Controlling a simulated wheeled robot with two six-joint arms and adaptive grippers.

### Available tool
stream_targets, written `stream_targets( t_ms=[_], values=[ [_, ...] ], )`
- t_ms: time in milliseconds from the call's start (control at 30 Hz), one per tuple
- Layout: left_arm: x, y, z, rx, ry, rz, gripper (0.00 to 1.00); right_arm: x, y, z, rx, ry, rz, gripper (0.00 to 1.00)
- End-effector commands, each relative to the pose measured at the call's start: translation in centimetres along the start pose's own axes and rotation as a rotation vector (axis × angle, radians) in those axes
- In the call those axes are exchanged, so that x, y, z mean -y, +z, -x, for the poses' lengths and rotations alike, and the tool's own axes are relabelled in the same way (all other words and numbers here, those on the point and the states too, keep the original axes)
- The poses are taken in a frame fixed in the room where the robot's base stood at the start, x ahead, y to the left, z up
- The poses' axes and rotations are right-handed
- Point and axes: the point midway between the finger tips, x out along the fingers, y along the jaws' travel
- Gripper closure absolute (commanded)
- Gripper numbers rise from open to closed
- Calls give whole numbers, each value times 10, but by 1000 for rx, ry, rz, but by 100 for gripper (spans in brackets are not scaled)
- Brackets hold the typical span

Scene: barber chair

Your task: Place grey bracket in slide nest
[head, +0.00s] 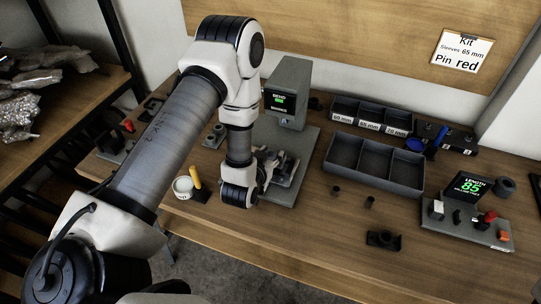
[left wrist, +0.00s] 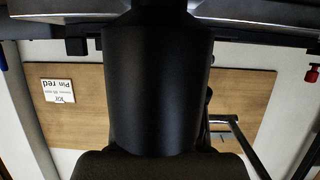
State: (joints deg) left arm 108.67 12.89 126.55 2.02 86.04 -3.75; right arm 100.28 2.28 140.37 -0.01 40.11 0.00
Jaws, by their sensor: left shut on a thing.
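My left gripper (head: 270,168) reaches down over the grey base plate of the machine with the green-lit screen. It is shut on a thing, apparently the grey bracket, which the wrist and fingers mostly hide. The slide nest seems to be among the metal parts (head: 287,168) on that plate, right at the fingers. I cannot tell whether the held piece touches the nest. In the left wrist view a large dark cylindrical shape (left wrist: 158,80) fills the middle, and no fingertips can be made out. My right gripper is not in view.
The machine (head: 287,95) stands just behind the gripper. A divided dark tray (head: 375,163) and labelled bins (head: 371,115) lie to the right. A dark flanged part (head: 383,239) lies near the front. A length gauge (head: 466,222) stands far right. A white cup (head: 183,187) is left of the gripper.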

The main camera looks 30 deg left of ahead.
Motion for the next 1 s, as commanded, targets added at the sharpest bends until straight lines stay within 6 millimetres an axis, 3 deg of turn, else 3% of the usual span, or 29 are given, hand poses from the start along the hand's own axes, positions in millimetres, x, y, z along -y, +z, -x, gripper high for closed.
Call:
stream_targets(
  t_ms=[100, 433, 467, 500, 533, 867, 1000],
  values=[
    [0, 14, -6, -1, 0, 0, 99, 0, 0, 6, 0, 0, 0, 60],
    [0, 20, -8, -3, -1, 1, 99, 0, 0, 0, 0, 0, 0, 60],
    [0, 19, -8, -3, -1, 2, 52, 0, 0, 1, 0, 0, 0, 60],
    [0, 18, -8, -3, -1, 2, 38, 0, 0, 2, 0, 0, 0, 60],
    [0, 18, -8, -2, -1, 2, 34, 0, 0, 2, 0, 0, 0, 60],
    [0, 14, -6, -3, -1, 2, 34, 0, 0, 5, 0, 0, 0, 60],
    [0, 18, 10, 1, -1, 2, 34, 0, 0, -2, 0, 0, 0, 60]
  ],
)
